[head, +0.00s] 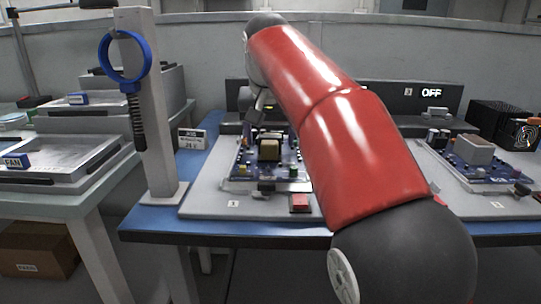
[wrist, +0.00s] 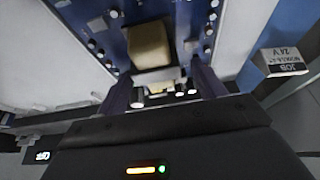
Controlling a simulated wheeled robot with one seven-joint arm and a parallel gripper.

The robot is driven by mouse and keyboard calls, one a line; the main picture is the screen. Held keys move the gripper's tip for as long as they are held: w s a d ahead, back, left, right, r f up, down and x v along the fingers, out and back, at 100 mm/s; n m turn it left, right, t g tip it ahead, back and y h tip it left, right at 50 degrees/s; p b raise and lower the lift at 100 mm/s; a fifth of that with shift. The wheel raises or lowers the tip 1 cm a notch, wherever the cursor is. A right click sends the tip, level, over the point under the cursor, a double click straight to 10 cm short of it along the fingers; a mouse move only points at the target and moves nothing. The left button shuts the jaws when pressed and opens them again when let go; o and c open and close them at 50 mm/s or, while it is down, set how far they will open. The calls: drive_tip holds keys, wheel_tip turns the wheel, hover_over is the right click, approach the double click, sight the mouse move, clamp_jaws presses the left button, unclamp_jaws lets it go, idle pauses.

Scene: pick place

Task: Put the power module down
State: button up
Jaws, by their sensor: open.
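The power module appears to be the yellow-tan block with a grey metal band (wrist: 149,45) in the wrist view. It sits on a blue circuit board (wrist: 112,14). In the head view the block (head: 270,147) stands upright on the left board (head: 243,171). My gripper (wrist: 163,82) is open, its two dark fingers apart near the block's near end. I cannot tell whether either finger touches it.
A "JOB MODULE 24 V" sign (wrist: 284,62) stands beside the board; it also shows in the head view (head: 191,139). A white post (head: 150,110) with a blue ring (head: 146,60) rises at left. Another board (head: 480,168) and a black fan unit (head: 505,124) are right.

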drive_tip(key=shift+w+f, duration=0.15)
drive_tip(key=shift+f, duration=0.15)
drive_tip(key=shift+c, duration=0.4)
drive_tip(key=shift+r, duration=0.15)
clamp_jaws()
